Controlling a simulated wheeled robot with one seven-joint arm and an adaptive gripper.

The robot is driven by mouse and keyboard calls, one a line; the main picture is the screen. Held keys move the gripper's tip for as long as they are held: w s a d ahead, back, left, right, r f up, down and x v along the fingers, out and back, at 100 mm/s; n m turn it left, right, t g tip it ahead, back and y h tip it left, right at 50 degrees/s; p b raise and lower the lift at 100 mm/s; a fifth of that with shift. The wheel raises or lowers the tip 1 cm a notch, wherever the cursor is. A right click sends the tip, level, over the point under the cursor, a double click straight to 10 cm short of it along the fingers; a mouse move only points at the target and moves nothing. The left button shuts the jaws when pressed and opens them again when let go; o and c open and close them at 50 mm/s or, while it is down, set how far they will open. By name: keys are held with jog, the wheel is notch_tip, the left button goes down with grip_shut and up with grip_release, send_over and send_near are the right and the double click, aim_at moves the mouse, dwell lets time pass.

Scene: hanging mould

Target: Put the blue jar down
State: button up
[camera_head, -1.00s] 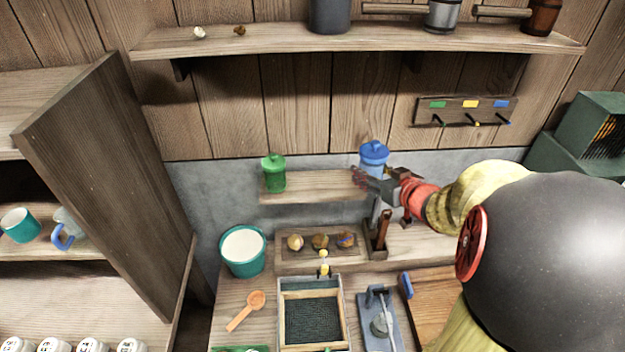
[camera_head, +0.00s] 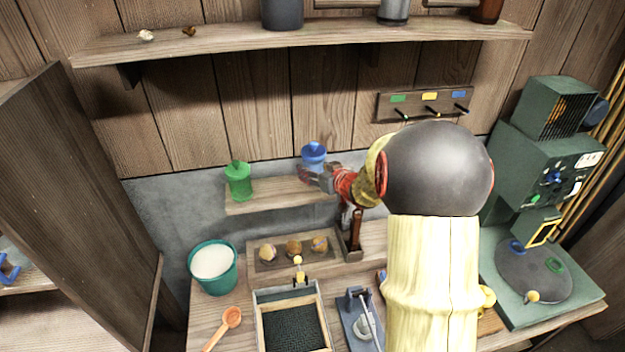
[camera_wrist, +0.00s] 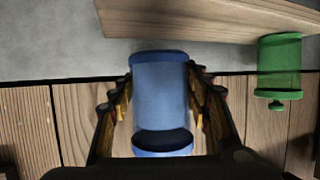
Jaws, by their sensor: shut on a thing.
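The green jar (camera_head: 238,181) stands on the shelf's left end, apart from the blue jar.
Below the shelf are a tray of several round pieces (camera_head: 293,250), a teal bucket (camera_head: 213,268) and a tool in an upright holder (camera_head: 354,235). A hook rack (camera_head: 424,103) is on the wall, upper right. Bare shelf lies between the two jars.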

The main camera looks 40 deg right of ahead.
jog(key=shift+w+d+f+b, duration=0.1)
jog(key=shift+w+f+b, duration=0.1)
jog(key=shift+f, duration=0.7)
jog(key=shift+w+f+b, duration=0.1)
jog(key=shift+f+b, duration=0.1)
jog(key=shift+f, duration=0.7)
jog(key=shift+f, duration=0.15)
jog(key=o, duration=1.5)
